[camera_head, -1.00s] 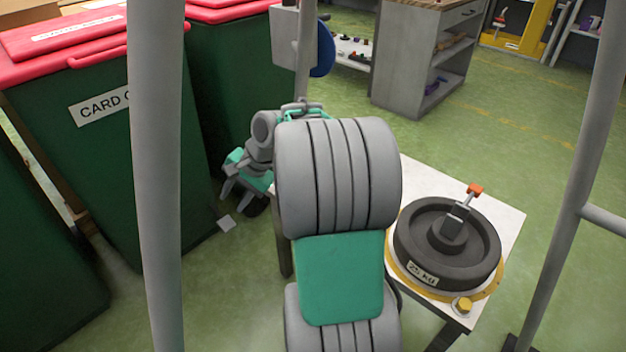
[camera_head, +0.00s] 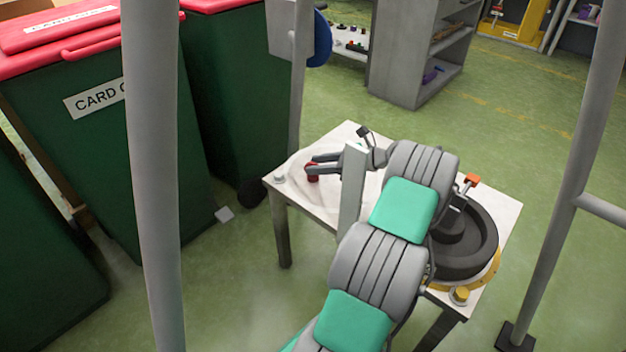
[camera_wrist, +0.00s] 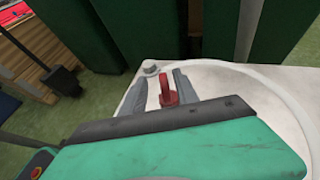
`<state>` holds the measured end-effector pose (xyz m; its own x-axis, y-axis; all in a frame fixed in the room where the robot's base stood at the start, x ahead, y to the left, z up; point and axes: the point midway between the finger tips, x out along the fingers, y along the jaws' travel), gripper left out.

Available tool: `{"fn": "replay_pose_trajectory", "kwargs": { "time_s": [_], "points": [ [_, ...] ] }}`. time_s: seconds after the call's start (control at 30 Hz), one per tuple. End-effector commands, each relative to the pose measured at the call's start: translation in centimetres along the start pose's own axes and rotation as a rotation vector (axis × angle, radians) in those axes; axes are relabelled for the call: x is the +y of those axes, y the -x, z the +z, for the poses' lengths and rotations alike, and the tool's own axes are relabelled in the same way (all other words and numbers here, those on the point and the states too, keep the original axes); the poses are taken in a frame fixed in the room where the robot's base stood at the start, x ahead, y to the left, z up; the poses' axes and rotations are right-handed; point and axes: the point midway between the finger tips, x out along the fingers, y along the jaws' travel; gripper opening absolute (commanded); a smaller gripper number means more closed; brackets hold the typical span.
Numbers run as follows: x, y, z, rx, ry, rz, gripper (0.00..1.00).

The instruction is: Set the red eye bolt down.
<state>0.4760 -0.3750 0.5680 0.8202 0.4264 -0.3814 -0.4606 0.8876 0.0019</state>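The red eye bolt (camera_head: 313,173) is over the left part of the white table (camera_head: 333,212) in the head view. In the wrist view the eye bolt (camera_wrist: 168,92) looks upright, its ring toward the top of the picture. My gripper (camera_head: 312,167) is around it, one finger on each side. In the wrist view my gripper (camera_wrist: 165,88) looks open, with a gap between the left finger and the bolt. The bolt's lower end is hidden behind my gripper's body, so contact with the tabletop cannot be seen clearly.
A dark weight disc (camera_head: 468,262) on a yellow-rimmed turntable (camera_head: 487,280) occupies the table's right part, partly behind my arm. A small grey knob (camera_head: 279,177) is at the table's left corner. Green bins with red lids (camera_head: 80,150) stand at left. Grey posts frame the view.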

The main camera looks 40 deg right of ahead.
Motion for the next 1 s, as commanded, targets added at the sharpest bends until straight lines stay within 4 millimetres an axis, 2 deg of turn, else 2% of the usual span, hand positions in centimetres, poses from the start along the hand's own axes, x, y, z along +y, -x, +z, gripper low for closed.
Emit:
{"fn": "replay_pose_trajectory", "kwargs": {
  "time_s": [0.17,0.3,0.5,0.93,1.0],
  "points": [
    [-0.4,-3.0,-1.0,0.001,0.004,0.002,0.36],
    [-0.5,-5.0,-0.5,0.001,0.004,0.001,0.36],
    [-0.5,-5.0,-0.2,0.001,0.002,-0.001,0.36],
    [-0.5,-5.0,-0.3,0.001,0.002,0.000,0.02],
    [-0.5,-5.0,-0.3,0.001,0.002,0.000,0.00]
  ]
}}
